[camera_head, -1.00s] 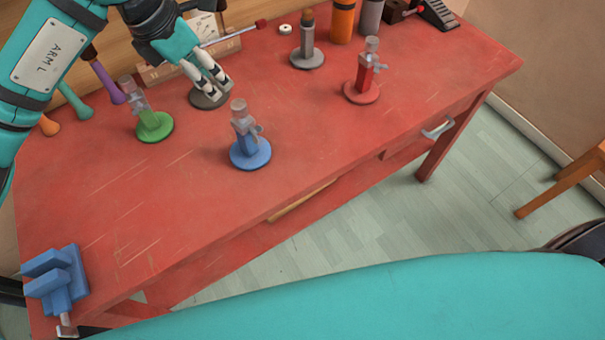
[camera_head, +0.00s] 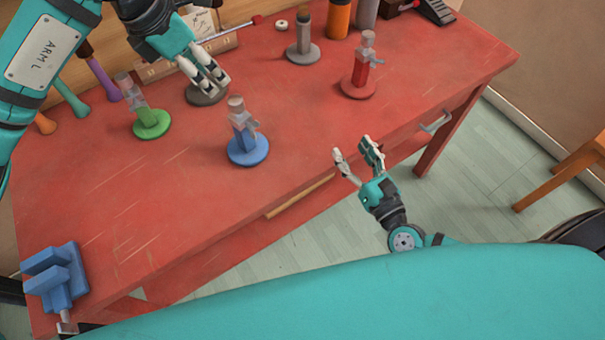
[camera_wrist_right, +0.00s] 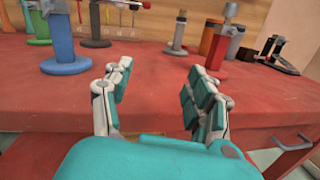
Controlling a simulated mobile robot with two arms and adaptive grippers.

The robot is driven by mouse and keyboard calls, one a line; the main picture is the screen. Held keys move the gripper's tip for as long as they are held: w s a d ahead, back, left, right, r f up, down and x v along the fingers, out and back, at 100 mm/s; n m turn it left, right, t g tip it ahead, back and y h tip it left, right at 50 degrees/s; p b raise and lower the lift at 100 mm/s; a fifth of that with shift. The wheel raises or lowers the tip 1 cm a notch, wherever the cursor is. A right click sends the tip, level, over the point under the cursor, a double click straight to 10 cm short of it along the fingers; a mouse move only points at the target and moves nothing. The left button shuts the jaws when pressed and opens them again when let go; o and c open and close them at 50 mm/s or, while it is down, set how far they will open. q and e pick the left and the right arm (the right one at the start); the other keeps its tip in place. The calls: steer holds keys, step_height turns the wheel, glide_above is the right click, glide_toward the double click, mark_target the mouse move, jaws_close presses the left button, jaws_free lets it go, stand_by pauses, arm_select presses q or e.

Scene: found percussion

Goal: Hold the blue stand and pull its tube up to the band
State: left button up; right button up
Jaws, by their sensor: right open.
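The blue stand (camera_head: 249,152) stands upright on the red table, with a blue post on a round base. A pale see-through tube (camera_head: 236,104) with a brownish top and a grey clamp show at its upper end. I cannot make out a band. In the right wrist view the blue stand (camera_wrist_right: 62,45) is at the left, its top cut off. My left gripper (camera_head: 212,92) hangs above a dark round base, behind and left of the blue stand; its finger gap is unclear. My right gripper (camera_head: 354,150) is open and empty off the table's front edge, right of the blue stand.
A green stand (camera_head: 151,125) is left of the blue one and a red stand (camera_head: 358,85) is right. A grey stand (camera_head: 303,50) and bottles stand behind. The table between (camera_head: 150,210) is clear.

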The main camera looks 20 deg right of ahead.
mark_target(244, 132)
steer(key=s+a+r+n+g+y, duration=0.1)
steer(key=s+a+n+g+y, duration=0.25)
steer(key=a+n+y, duration=0.6)
steer(key=w+a+m+h, duration=0.1)
steer(key=w+a, duration=0.3)
steer(key=w, duration=0.1)
steer(key=w+a+m+h, duration=0.1)
steer(key=w+a, duration=0.3)
steer(key=w, duration=0.1)
steer(key=w+a+m+h, duration=0.1)
steer(key=w+a, duration=0.3)
steer(key=w, duration=0.1)
steer(key=shift+a+r, duration=0.1)
steer(key=shift+a, duration=0.1)
steer(key=shift+s, duration=0.1)
jaws_close()
